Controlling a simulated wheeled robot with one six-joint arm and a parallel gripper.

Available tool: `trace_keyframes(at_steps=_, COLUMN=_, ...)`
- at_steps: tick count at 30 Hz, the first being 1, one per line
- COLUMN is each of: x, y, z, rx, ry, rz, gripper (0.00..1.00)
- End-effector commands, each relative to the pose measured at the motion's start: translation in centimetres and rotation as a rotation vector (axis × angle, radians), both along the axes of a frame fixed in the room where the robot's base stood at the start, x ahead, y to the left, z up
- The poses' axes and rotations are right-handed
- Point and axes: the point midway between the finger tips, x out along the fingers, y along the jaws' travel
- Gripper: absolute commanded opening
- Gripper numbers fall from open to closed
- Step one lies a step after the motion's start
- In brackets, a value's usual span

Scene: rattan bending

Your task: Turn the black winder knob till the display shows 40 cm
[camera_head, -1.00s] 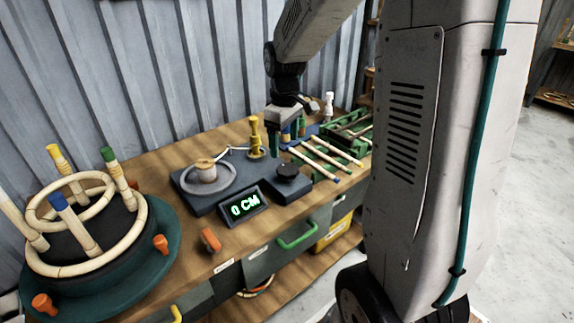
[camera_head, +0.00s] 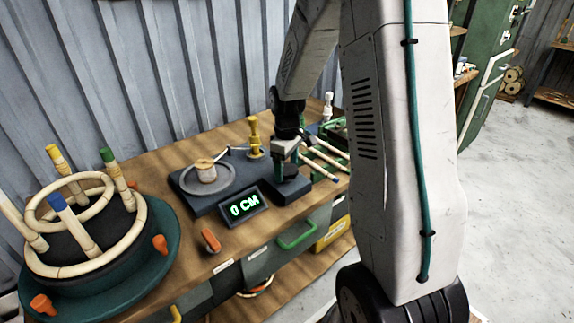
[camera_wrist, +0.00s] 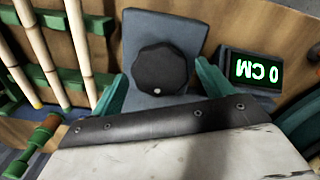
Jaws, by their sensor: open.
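The black winder knob (camera_wrist: 160,70) sits on its dark grey base in the wrist view, with a small pale dot near its edge. The display (camera_head: 244,205) reads 0 CM in green; it also shows upside down in the wrist view (camera_wrist: 254,70). My gripper (camera_head: 287,172) is over the knob in the head view and mostly hides it. In the wrist view my gripper (camera_wrist: 160,88) is open, one green finger on each side of the knob, with gaps visible. I cannot tell how far above the base the fingertips are.
The winder's grey base (camera_head: 204,206) carries a reel (camera_head: 206,172) and a yellow post (camera_head: 254,140). Rattan rods (camera_head: 325,160) lie beside the knob's right side. An orange clamp (camera_head: 211,240) stands in front. A green round jig (camera_head: 150,262) with pegs fills the left.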

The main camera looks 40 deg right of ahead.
Motion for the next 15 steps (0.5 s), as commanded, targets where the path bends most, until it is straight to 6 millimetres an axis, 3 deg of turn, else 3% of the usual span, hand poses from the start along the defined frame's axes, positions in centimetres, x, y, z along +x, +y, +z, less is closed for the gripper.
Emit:
trace_keyframes(at_steps=4, x=0.00, y=0.01, z=0.02, rx=0.000, ry=0.000, rz=0.000, gripper=0.79)
trace_keyframes(at_steps=5, x=-0.01, y=0.00, z=0.02, rx=0.000, ry=0.000, rz=0.000, gripper=0.73)
trace_keyframes(at_steps=9, x=-0.01, y=0.00, z=0.03, rx=0.000, ry=0.000, rz=0.000, gripper=0.34)
trace_keyframes(at_steps=15, x=-0.02, y=0.01, z=0.04, rx=0.000, ry=0.000, rz=-0.004, gripper=0.34)
